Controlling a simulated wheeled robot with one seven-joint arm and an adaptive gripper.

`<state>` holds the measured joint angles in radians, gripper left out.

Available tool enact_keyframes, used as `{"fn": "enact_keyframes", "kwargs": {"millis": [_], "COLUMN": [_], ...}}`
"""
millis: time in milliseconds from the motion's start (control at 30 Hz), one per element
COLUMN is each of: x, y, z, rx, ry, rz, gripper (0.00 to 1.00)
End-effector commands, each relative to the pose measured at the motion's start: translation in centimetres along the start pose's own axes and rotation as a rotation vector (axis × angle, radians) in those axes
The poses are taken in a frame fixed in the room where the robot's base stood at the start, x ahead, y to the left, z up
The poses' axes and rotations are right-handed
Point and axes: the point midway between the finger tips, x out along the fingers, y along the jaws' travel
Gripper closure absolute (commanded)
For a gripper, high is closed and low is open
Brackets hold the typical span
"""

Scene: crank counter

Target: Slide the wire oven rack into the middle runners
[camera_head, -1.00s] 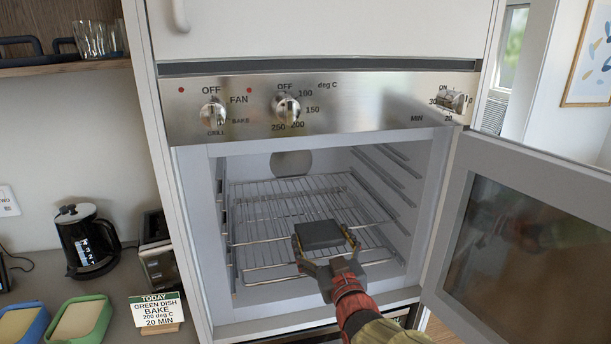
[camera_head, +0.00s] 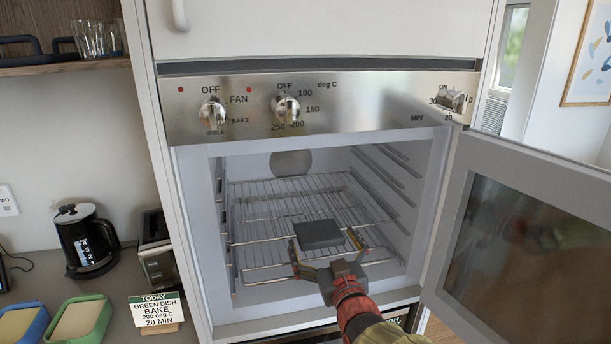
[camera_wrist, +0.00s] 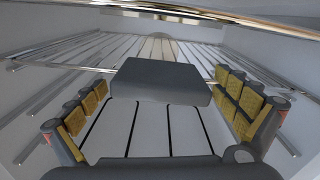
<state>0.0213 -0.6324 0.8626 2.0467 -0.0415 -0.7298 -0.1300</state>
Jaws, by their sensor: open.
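The wire oven rack (camera_head: 262,242) lies inside the open oven, its wires running back toward the rear wall. Runners (camera_head: 385,180) show on the right wall above it; which pair bears the rack I cannot tell. A dark grey block (camera_head: 319,233) sits at the rack's front part. My gripper (camera_head: 325,246) is open at the front of the rack, its yellow-padded fingers spread either side of the block and apart from it. In the wrist view the block (camera_wrist: 160,78) stands between and beyond the fingers, with rack wires (camera_wrist: 60,66) behind.
The oven door (camera_head: 463,190) stands open to the right of my arm. The control panel (camera_head: 350,108) with knobs is above the opening. A kettle (camera_head: 86,240), a sign (camera_head: 157,312) and a green dish (camera_head: 77,322) stand on the counter at left.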

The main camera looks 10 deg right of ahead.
Motion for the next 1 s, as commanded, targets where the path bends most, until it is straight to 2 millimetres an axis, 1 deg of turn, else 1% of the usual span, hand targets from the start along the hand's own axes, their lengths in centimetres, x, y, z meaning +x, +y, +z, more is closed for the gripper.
{"fn": "enact_keyframes", "kwargs": {"millis": [167,400,500,600,767,867,967,1000], "x": [-2.8,-7.2,-8.7,-9.9,-10.9,-11.1,-11.4,-11.8], "y": [0.1,0.1,0.1,0.1,0.0,-0.1,-0.4,-0.5], "z": [-0.2,-0.2,-0.2,-0.2,-0.1,0.9,3.8,5.4], "rx": [0.0,0.0,-0.001,-0.001,0.001,0.006,0.019,0.026], "ry": [0.004,0.005,0.006,0.005,0.003,-0.032,-0.138,-0.201], "rz": [0.001,0.001,0.001,0.001,0.001,-0.003,-0.012,-0.017], "gripper": [0.0,0.0,0.0,0.0,0.0,0.0,0.0,0.0]}}
